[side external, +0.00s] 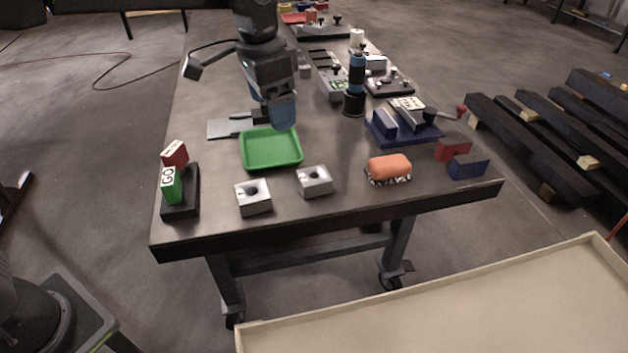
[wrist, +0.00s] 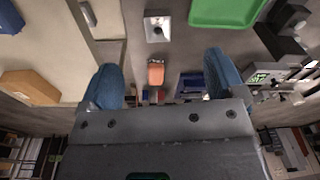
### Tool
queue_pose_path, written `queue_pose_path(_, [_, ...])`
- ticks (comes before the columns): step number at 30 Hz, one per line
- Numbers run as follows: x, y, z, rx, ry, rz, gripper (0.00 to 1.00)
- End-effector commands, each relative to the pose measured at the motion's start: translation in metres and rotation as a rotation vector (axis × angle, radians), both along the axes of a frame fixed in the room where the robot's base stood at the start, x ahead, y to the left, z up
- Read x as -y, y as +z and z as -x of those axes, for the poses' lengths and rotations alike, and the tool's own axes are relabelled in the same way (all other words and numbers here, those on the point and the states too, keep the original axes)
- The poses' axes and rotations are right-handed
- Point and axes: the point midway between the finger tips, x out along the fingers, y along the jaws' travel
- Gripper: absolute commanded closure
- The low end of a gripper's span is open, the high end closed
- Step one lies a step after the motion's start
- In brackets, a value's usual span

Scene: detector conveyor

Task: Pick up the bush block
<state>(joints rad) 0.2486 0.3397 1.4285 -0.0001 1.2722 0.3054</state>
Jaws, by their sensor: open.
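Two silver-grey blocks with a round hole in the top stand near the table's front edge in the side external view: a left block (side external: 253,206) and a right block (side external: 314,189). I cannot tell from the frames which is meant by the bush block. My gripper (side external: 280,116), with blue fingers, is above the far side of the green tray (side external: 272,166), behind both blocks. It also shows in the wrist view (wrist: 160,62), open, with nothing held.
An orange rounded piece on a patterned base (side external: 389,168) lies right of the blocks. A stand with GO and red signs (side external: 180,200) is at the left. A blue fixture (side external: 402,128), a dark cylinder (side external: 355,90) and several devices fill the right and back.

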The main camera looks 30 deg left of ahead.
Motion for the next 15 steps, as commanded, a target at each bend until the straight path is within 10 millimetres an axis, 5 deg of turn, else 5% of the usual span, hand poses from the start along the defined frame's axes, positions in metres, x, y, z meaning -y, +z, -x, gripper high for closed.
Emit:
queue_pose_path(6, [0.038,-0.041,-0.038,-0.078,-0.114,-0.026,0.12])
queue_pose_path(15, [0.047,-0.072,-0.045,-0.101,-0.147,-0.033,0.12])
